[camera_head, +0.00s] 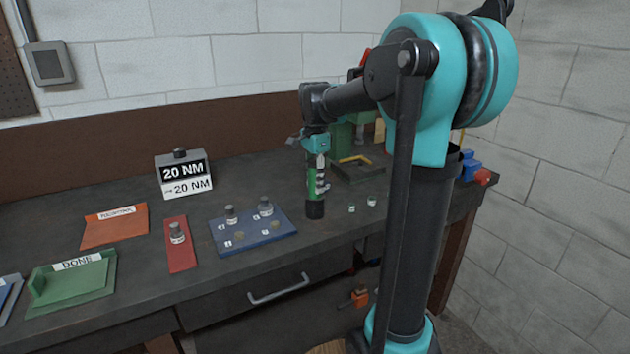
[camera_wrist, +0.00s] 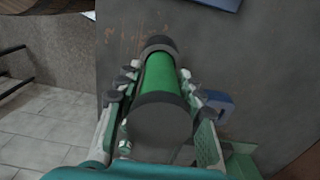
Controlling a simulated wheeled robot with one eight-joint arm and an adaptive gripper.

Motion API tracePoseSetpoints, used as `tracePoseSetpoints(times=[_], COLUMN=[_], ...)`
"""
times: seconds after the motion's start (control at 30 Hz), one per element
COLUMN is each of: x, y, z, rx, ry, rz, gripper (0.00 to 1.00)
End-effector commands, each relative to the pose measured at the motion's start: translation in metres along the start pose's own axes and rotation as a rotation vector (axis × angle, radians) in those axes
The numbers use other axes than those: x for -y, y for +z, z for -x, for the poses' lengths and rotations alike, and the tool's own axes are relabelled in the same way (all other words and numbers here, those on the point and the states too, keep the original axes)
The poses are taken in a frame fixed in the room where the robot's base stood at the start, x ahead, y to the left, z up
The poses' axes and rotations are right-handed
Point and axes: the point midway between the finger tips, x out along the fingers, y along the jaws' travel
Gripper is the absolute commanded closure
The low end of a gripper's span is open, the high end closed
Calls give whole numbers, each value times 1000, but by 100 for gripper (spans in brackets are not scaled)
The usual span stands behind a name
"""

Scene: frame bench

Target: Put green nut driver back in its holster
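The green nut driver (camera_head: 312,186) is upright, with a green body and dark ends. It also shows in the wrist view (camera_wrist: 160,82), between the two fingers. My gripper (camera_head: 319,180) is around its green body, with the finger pads against both sides; the fingers show in the wrist view (camera_wrist: 157,85). The driver's lower dark end is at or just above the bench top; I cannot tell whether it touches. I cannot surely make out the holster. A green structure (camera_head: 341,136) stands behind my gripper, partly hidden by the arm.
A blue tray (camera_head: 270,236) with small grey pieces lies left of the driver. Two small pale pieces (camera_head: 371,201) lie to its right. A dark tray (camera_head: 357,173) sits behind. Farther left are a red mat (camera_head: 182,258), a torque sign (camera_head: 184,178) and a green tray (camera_head: 95,281).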

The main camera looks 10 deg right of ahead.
Motion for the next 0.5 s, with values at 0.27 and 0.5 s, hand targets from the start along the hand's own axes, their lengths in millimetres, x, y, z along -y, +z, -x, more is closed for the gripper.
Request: tracePoseSetpoints(times=[0.27, 0.5], x=[0, 0], y=[0, 0], z=[0, 10], rx=[0, 0], ry=[0, 0], rz=[0, 0], gripper=[48, 48])
